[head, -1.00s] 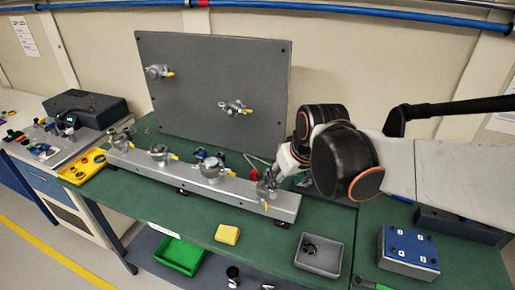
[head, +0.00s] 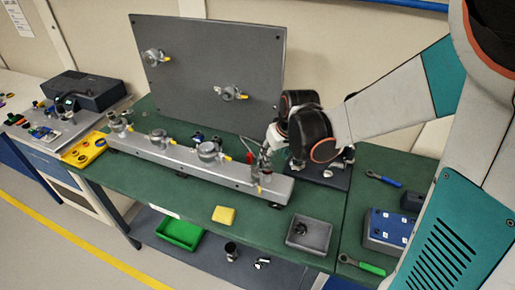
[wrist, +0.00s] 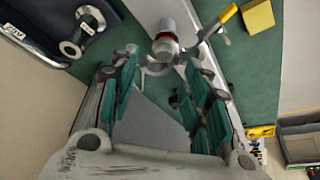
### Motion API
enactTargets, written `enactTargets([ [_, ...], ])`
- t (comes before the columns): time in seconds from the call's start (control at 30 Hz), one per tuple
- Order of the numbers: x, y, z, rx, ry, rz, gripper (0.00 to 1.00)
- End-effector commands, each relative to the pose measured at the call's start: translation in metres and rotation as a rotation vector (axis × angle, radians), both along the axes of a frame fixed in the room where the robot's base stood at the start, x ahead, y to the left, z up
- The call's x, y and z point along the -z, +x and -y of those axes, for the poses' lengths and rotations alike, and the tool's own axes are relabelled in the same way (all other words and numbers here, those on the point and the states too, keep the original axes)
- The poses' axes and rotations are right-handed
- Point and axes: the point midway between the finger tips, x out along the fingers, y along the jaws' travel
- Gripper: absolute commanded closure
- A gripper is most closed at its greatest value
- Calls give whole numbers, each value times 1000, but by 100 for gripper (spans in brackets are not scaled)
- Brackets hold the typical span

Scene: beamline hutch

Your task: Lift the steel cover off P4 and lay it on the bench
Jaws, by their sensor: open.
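A long grey rail (head: 190,167) on the green bench (head: 150,193) carries several round metal ports. My gripper (head: 266,160) is over its right end, at the rightmost port (head: 264,180). I cannot read a P4 label on it. In the wrist view my gripper (wrist: 160,95) is open, its teal-padded fingers apart with nothing held between them. Just beyond the fingertips is a steel round fitting (wrist: 163,47) with a red band, a metal clamp around or beside it, and a yellow-tipped lever (wrist: 228,13). I cannot tell the cover from the fitting.
A grey upright panel (head: 200,70) stands behind the rail. A grey tray (head: 310,235), a yellow block (head: 223,215) and a blue box (head: 388,229) lie nearer the front or right. A dark plate (head: 322,174) with metal fittings sits right of the gripper. Bare bench lies in front of the rail.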

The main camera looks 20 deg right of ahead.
Motion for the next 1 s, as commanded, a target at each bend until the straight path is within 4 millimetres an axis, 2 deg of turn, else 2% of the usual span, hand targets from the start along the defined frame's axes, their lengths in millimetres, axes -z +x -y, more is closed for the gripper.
enactTargets([
  [0.03, 6, 2, -1, 0, 0, 0, 56],
  [0.27, 17, 6, -2, 0, 0, 0, 56],
  [0.6, 55, 23, -10, 0, 0, 0, 56],
  [0.93, 60, 25, -11, 1, 0, 0, 56],
  [0.97, 60, 25, -11, 1, 0, 0, 59],
  [1.0, 60, 25, -11, 1, 0, 0, 68],
])
